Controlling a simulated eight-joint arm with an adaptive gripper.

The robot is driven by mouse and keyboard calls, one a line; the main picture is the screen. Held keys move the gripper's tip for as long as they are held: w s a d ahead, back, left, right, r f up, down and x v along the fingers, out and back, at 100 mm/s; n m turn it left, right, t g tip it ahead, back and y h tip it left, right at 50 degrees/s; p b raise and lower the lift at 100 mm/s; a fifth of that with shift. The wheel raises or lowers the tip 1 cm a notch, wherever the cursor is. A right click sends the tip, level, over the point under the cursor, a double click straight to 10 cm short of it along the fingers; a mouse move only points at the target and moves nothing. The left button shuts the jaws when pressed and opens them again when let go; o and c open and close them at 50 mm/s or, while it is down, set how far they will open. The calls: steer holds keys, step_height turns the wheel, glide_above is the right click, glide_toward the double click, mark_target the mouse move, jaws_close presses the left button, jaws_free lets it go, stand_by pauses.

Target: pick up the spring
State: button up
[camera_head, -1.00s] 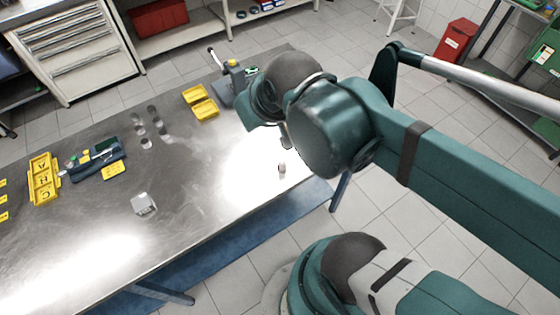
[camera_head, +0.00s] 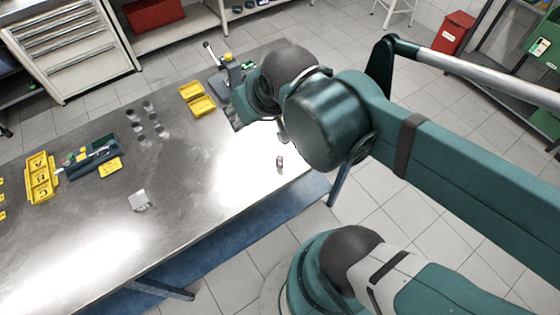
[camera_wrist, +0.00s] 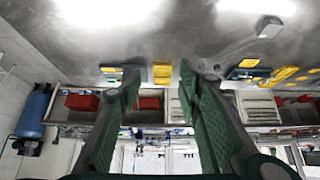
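A small upright cylindrical piece (camera_head: 280,162), which may be the spring, stands on the steel table near its right front edge. It is too small to make out coils. My gripper (camera_wrist: 158,76) is open in the wrist view, with its two green fingers wide apart and nothing between them. The fingers point across the tabletop. In the head view my wrist hangs over the table just above and left of the small piece, and hides most of the gripper. I cannot make out the spring in the wrist view.
The steel table (camera_head: 190,180) has bare room around its middle. Yellow trays (camera_head: 203,105), a lettered yellow tray (camera_head: 40,177), a blue tool holder (camera_head: 94,160), several small metal parts (camera_head: 140,127) and a pale block (camera_head: 140,200) stand on it. A press-like stand (camera_head: 232,72) is behind my wrist.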

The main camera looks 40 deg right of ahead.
steer(key=shift+f, duration=0.1)
steer(key=m+g, duration=0.7)
steer(key=m, duration=1.2)
glide_toward(279, 159)
steer(key=shift+s+a, duration=0.3)
steer(key=shift+a, duration=0.1)
steer(key=shift+f, duration=0.15)
steer(key=shift+f+b, duration=0.3)
steer(key=shift+f, duration=0.9)
steer(key=shift+f, duration=0.15)
steer(key=shift+s+d+f+b, duration=0.1)
steer(key=shift+f+b, duration=0.15)
steer(key=shift+f, duration=0.95)
steer(key=shift+d+f+b, duration=0.1)
steer(key=shift+f+b, duration=0.15)
steer(key=shift+f, duration=1)
